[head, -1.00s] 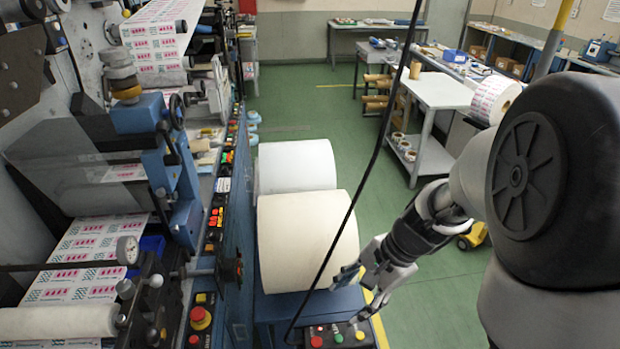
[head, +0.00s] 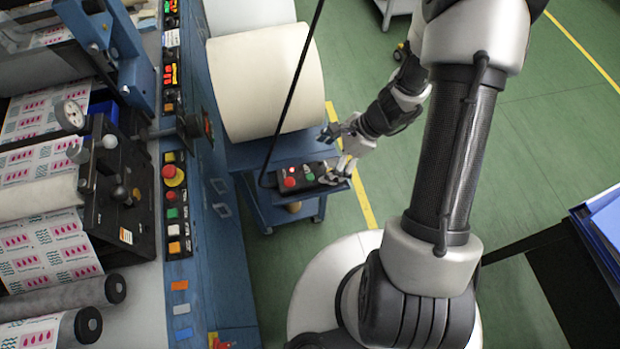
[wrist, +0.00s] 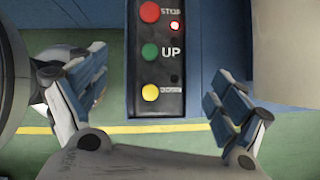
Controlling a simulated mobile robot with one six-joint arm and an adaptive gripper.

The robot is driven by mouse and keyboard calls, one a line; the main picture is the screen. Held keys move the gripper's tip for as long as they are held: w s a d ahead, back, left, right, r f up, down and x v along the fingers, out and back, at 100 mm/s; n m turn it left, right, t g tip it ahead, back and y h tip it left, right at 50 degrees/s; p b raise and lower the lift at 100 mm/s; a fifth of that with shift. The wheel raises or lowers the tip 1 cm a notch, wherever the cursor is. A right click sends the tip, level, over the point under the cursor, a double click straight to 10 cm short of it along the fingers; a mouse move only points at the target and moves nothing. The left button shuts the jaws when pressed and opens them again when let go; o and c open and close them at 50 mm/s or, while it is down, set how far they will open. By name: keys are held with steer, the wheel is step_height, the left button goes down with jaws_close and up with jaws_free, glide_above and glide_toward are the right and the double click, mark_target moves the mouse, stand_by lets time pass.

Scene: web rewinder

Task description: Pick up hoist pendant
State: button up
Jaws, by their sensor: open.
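The hoist pendant (head: 301,179) is a dark box with red, green and other buttons, lying on the blue cart in the head view. A black cable runs up from its left end. In the wrist view the pendant (wrist: 158,60) shows a red STOP button, a green UP button and a yellow button, with a small lit red lamp. My gripper (head: 336,154) is open at the pendant's right end. In the wrist view its two fingers (wrist: 158,95) stand apart on either side of the pendant, with gaps between them and it.
The blue cart (head: 250,200) carries a large cream roll (head: 268,85) just behind the pendant. The press's blue side panel (head: 200,215) with many buttons stands to the left. The hanging cable (head: 296,75) crosses in front of the roll.

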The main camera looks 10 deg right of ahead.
mark_target(307, 174)
steer(key=b+x, duration=0.2)
steer(key=x, duration=0.4)
steer(key=shift+w+a+f+b, duration=0.1)
steer(key=shift+a+f+b, duration=0.15)
steer(key=shift+f+b, duration=0.1)
steer(key=shift+r, duration=0.1)
steer(key=shift+c, duration=0.3)
steer(key=c, duration=1.7)
